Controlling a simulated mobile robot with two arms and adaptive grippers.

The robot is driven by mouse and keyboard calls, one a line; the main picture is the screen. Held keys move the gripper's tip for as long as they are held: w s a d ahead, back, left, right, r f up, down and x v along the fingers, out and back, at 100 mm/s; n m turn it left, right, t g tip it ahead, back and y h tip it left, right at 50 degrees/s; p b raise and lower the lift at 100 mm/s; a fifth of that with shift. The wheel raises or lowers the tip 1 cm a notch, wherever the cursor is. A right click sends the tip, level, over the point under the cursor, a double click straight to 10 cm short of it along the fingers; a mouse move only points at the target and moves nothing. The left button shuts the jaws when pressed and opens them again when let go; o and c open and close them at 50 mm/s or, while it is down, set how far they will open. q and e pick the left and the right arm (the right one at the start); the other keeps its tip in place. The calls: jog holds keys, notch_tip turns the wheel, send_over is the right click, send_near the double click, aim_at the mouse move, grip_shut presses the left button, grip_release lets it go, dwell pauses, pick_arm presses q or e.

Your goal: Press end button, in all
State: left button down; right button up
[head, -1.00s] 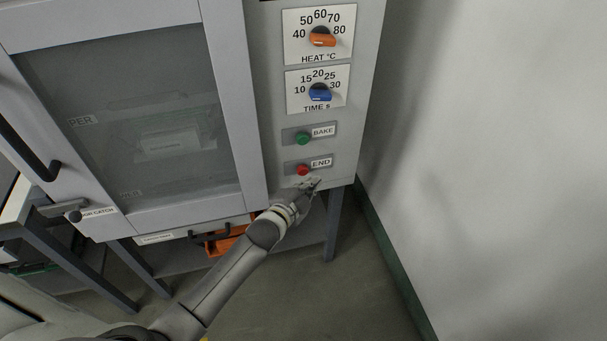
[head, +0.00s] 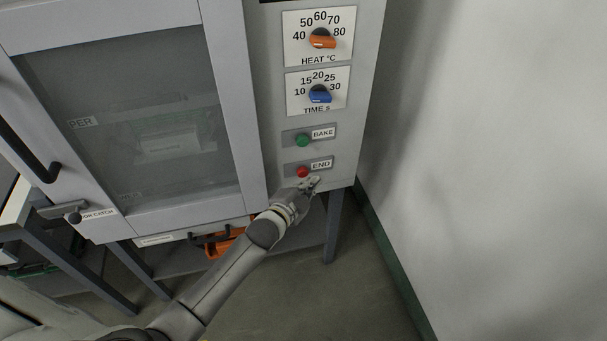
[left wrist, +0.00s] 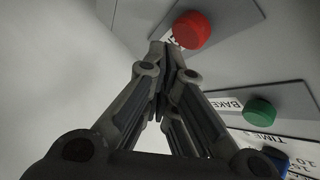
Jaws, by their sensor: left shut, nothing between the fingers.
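The red END button (head: 302,171) sits on a grey plate low on the oven's control panel, with its END label (head: 321,164) to its right. In the left wrist view the red button (left wrist: 191,29) shows large, just beyond and right of the fingertips. My left gripper (head: 312,183) is shut and empty, its tips just below and right of the button. In the left wrist view the closed fingers (left wrist: 166,50) partly cover the END label. I cannot tell whether the tips touch the panel. My right gripper is not in view.
The green BAKE button (head: 302,140) is above END. The blue time knob (head: 320,93) and orange heat knob (head: 322,39) are higher up. The oven door (head: 130,130) is shut, at the left. A bare wall (head: 490,150) stands at the right.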

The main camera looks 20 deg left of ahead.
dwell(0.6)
pick_arm(q)
jog(key=shift+w+a, duration=0.25)
jog(key=shift+w, duration=0.1)
jog(key=shift+w+a, duration=0.35)
jog(key=shift+w, duration=0.15)
dwell(0.9)
jog(key=shift+s, duration=0.1)
jog(key=shift+s+d+p, duration=0.4)
jog(key=shift+s+d, duration=0.15)
jog(key=shift+s, duration=0.2)
